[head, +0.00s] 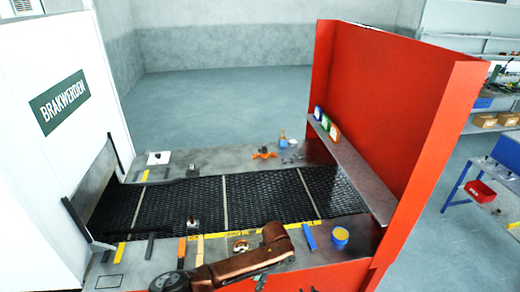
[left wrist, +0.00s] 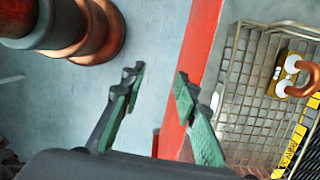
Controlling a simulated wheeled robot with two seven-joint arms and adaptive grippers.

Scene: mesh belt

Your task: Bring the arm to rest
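My left arm (head: 245,266), copper-brown with dark joints, lies low across the front edge of the belt station in the head view. Its gripper does not show there. In the left wrist view my left gripper (left wrist: 156,82) has its two green-padded fingers spread apart, with nothing between them. Grey floor and a red panel edge (left wrist: 203,40) lie beyond the fingers. My right gripper is in neither view.
The black mesh belt (head: 262,190) runs between a white housing (head: 55,150) and red walls (head: 385,85). The wrist view shows a wire mesh basket (left wrist: 240,105) at right, holding a yellow item (left wrist: 290,78).

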